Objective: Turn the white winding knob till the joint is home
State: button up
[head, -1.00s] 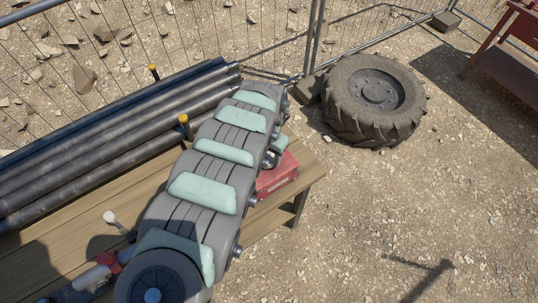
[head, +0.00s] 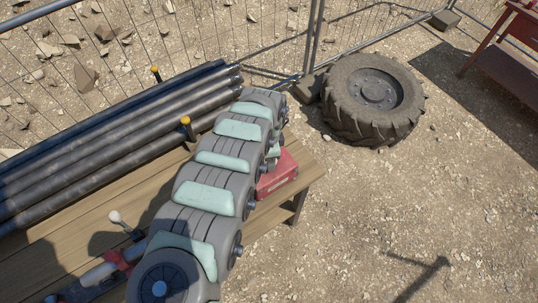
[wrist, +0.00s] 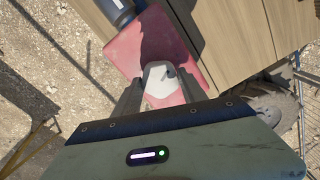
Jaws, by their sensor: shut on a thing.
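The white winding knob (wrist: 158,78) shows in the wrist view, in front of a red housing (wrist: 160,40). My gripper (wrist: 159,88) has one finger on each side of the knob and is shut on it. A dark mark shows on the knob's upper right. In the head view a red box (head: 278,174), likely the same housing, sits at the bench's right end. My arm hides the knob and my gripper there. The joint itself cannot be made out clearly; a dark pipe end (wrist: 115,12) meets the housing at upper left in the wrist view.
Several dark pipes (head: 110,125) lie along the wooden bench (head: 40,255), between yellow-capped posts (head: 187,124). A white-knobbed lever (head: 116,217) and a red clamp-like tool (head: 120,262) lie at lower left.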

jog(key=m, duration=0.6)
jog(key=shift+m, duration=0.3)
jog(key=m, duration=0.5)
jog(key=shift+f+m, duration=0.1)
jog(key=shift+m, duration=0.2)
jog(key=o, duration=1.4)
jog(key=shift+c, duration=0.2)
notch_tip(320, 180, up, 11)
